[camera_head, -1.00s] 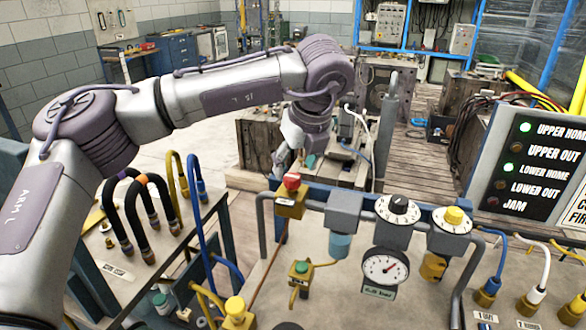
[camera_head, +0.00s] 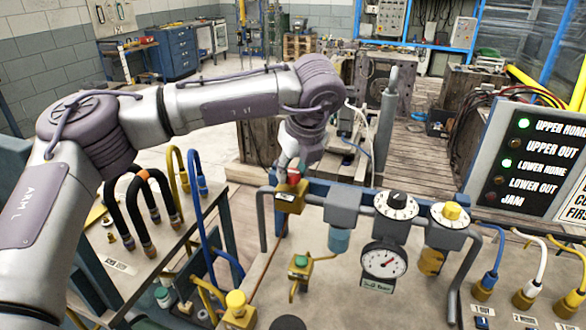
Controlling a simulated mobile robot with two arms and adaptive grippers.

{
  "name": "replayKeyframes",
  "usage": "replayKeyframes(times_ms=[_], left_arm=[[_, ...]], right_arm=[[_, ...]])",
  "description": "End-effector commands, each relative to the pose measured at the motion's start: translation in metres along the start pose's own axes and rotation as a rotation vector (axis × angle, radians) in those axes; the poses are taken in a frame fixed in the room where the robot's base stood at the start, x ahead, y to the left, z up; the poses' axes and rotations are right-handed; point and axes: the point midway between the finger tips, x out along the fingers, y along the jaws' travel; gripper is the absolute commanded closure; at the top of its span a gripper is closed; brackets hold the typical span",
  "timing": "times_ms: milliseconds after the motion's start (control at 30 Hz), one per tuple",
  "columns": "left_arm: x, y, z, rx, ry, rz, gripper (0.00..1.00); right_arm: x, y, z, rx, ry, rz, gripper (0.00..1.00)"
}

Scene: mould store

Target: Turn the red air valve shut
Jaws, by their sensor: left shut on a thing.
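The red air valve (camera_head: 293,178) sits on a yellow valve block (camera_head: 289,199) at the left end of the pipe assembly. Only part of its red knob shows between and below the fingers. My left gripper (camera_head: 291,169) reaches down from my arm's wrist and is shut on the red knob. The fingers cover much of the knob, so its exact angle is hidden. A round pressure gauge (camera_head: 384,261) hangs to the right of the valve; its reading is too small to make out. My right gripper is not in view.
A grey regulator (camera_head: 342,203), a black dial (camera_head: 396,205) and a yellow knob (camera_head: 451,211) stand along the pipe. Looped hoses (camera_head: 151,185) rise on the left bench. A status panel (camera_head: 528,160) stands at the right, with UPPER HOME and LOWER HOME lit green.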

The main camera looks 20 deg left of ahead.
Motion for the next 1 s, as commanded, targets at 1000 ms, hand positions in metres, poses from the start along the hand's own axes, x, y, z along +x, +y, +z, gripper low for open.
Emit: replayKeyframes(times_ms=[1000], left_arm=[[0.003,0.003,0.001,0.589,-0.001,-0.248,0.99]], right_arm=[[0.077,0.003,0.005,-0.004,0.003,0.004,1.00]])
